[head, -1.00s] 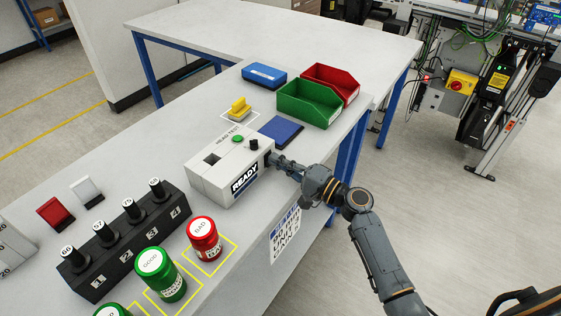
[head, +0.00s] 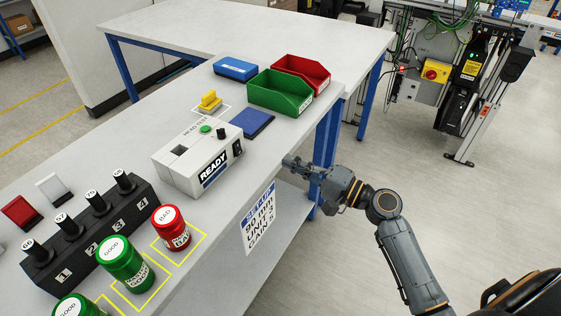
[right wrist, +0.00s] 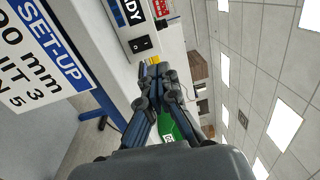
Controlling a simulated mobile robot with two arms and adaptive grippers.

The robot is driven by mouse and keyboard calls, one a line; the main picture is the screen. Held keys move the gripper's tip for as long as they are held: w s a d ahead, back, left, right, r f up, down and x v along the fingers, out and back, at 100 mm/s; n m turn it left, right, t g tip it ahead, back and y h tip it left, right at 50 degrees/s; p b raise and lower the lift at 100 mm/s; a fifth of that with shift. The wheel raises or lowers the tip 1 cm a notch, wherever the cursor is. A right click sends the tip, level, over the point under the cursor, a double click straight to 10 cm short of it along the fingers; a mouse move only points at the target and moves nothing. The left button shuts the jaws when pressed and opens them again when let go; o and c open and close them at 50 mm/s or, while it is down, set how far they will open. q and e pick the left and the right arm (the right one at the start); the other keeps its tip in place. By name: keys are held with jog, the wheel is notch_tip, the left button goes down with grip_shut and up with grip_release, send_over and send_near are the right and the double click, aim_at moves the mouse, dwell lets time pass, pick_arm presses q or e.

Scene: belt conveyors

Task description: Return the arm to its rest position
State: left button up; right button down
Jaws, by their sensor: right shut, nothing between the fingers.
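My right gripper (head: 291,163) is shut and empty, held at the table's front edge in the head view. It is right of the white head test box (head: 188,170) marked READY and apart from it. In the right wrist view my gripper's fingers (right wrist: 154,76) are together with nothing between them. The box's black rocker switch (right wrist: 142,44) shows above the fingers there; it also shows on the box's right end in the head view (head: 238,148). My left gripper is not in view.
On the table (head: 90,165) stand a black rack (head: 92,235), green cans (head: 126,264), a red BAD can (head: 171,228), a blue pad (head: 252,123), a green bin (head: 280,93) and a red bin (head: 305,72). A set-up sign (head: 260,220) hangs on the front.

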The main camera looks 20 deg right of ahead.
jog(key=shift+s+d, duration=0.15)
jog(key=shift+s, duration=0.05)
dwell(0.4)
notch_tip(320, 180, down, 22)
jog(key=d+r+g+h, duration=0.1)
jog(key=d+g+h, duration=0.15)
jog(key=h, duration=0.25)
jog(key=s+f+n+g+h, duration=0.1)
jog(key=s+f+g+h, duration=0.1)
jog(key=s+f, duration=0.5)
jog(key=s+f+n+g+h, duration=0.1)
jog(key=s+f+g, duration=0.15)
jog(key=f, duration=0.85)
jog(key=s+f+n+g+h, duration=0.1)
jog(key=s+f+n+g, duration=0.1)
jog(key=s+f, duration=0.4)
jog(key=s+f+n+g+h, duration=0.1)
jog(key=s+f+n, duration=0.4)
jog(key=s, duration=1.2)
jog(key=s+a+f+n+g+h, duration=0.1)
jog(key=s+f+n+g, duration=0.3)
jog(key=s+f, duration=0.5)
jog(key=s, duration=0.2)
jog(key=shift+s+f+h, duration=0.2)
jog(key=shift+s+h, duration=0.1)
jog(key=shift+s, duration=0.1)
